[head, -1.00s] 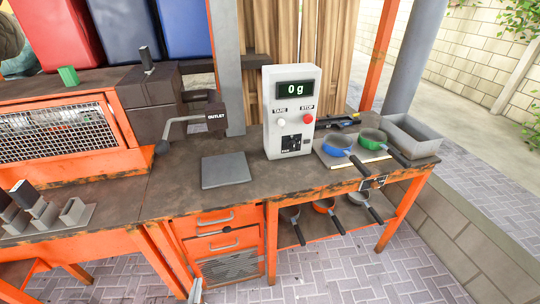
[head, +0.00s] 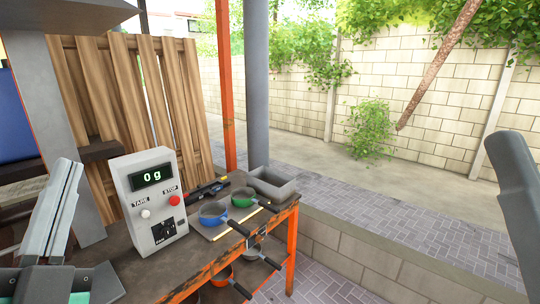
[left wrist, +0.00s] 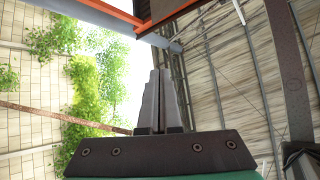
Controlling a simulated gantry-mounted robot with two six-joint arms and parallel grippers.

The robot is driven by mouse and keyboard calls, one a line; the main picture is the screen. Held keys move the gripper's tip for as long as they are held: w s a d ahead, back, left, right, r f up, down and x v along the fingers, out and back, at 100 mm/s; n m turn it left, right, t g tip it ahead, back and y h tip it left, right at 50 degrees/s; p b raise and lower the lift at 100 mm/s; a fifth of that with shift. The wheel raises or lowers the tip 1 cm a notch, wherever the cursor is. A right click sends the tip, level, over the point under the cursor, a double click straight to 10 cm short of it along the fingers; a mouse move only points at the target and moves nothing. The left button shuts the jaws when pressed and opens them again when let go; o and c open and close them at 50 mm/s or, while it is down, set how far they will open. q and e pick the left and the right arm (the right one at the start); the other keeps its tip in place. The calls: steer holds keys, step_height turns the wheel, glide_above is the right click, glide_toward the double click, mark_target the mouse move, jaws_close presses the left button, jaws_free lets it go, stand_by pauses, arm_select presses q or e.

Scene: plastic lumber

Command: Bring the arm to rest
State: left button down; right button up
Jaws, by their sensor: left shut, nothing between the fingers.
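My left gripper (head: 66,172) stands at the left of the head view with its grey fingers pointing up. In the left wrist view its two fingers (left wrist: 160,78) are shut against each other with nothing between them. They point up past the roof and open sky, clear of any object. A grey rounded part, probably of my right arm, shows at the right edge of the head view. The right gripper itself is not seen.
A white scale display (head: 152,200) reading 0 g stands on the workbench behind my left gripper. A blue pan (head: 212,214), a green pan (head: 243,199) and a grey tray (head: 272,187) stand to its right. Paving and a brick wall (head: 420,95) lie beyond.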

arm_select(q)
steer(key=s+d+r+n+t+h, duration=0.3)
steer(key=s+d+r+n+h, duration=0.25)
steer(key=h, duration=0.25)
step_height(320, 180, up, 38)
steer(key=n+p, duration=0.1)
steer(key=p, duration=3.7)
steer(key=shift+s+n, duration=0.3)
steer(key=shift+n, duration=0.05)
steer(key=shift+a, duration=0.1)
